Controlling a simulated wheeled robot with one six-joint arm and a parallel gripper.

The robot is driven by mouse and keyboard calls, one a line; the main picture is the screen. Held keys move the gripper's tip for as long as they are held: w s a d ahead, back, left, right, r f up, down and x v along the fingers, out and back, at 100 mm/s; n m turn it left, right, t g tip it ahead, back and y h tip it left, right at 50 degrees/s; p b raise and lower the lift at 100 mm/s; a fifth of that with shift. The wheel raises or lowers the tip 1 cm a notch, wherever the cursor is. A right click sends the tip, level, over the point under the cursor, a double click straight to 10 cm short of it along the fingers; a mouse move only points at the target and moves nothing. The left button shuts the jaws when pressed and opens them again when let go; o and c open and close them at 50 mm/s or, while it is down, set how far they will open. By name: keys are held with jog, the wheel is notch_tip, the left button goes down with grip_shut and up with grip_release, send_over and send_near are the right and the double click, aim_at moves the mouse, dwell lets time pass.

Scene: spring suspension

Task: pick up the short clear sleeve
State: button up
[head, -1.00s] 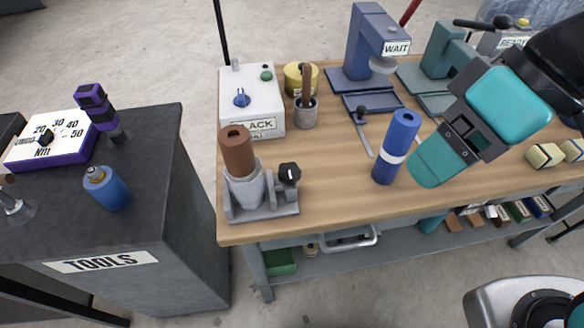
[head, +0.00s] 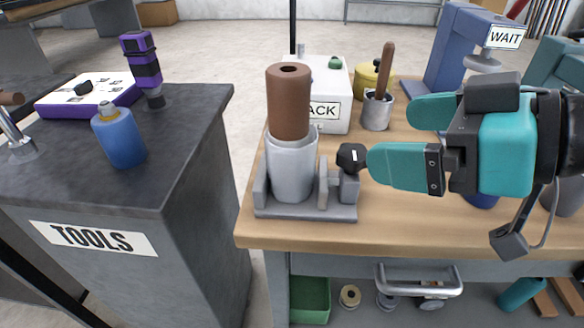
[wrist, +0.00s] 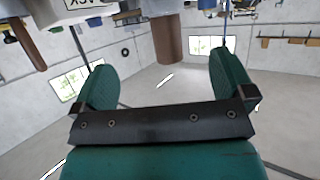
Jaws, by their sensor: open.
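I cannot make out a short clear sleeve for certain in either view. A brown cylinder (head: 288,103) with a hole in its top stands upright in a pale grey clamp-like holder (head: 292,168) at the bench's left front. The holder surrounds its lower part. My gripper (head: 389,135) is open and empty, its teal fingers pointing left towards the brown cylinder, to the right of it and apart from it. In the wrist view the brown cylinder (wrist: 167,40) shows beyond and between the open fingers (wrist: 160,75), with the bench upside down at the top.
A black knob (head: 351,157) stands beside the holder, near the lower finger. Behind are a white box (head: 325,85) and a grey cup (head: 377,112) with a brown handle. A blue cylinder (head: 482,201) is mostly hidden behind my gripper. A tool cabinet (head: 200,170) stands left, across a gap.

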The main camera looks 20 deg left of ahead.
jog(key=p, duration=0.4)
send_near(306, 137)
jog(key=a, duration=0.2)
jog(key=w+a+f+p, duration=0.1)
jog(key=p, duration=0.4)
jog(key=shift+w+a, duration=0.25)
jog(key=shift+a, duration=0.05)
jog(key=shift+x, duration=1.2)
jog(key=shift+f+p+x, duration=0.15)
jog(key=shift+p+x, duration=0.25)
jog(key=shift+x, duration=1)
jog(key=shift+f+p+x, duration=0.15)
jog(key=shift+p+x, duration=0.2)
jog(key=shift+x, duration=1.05)
jog(key=shift+s+d, duration=0.1)
jog(key=shift+s, duration=0.1)
jog(key=shift+c, duration=0.5)
jog(key=c, duration=1.1)
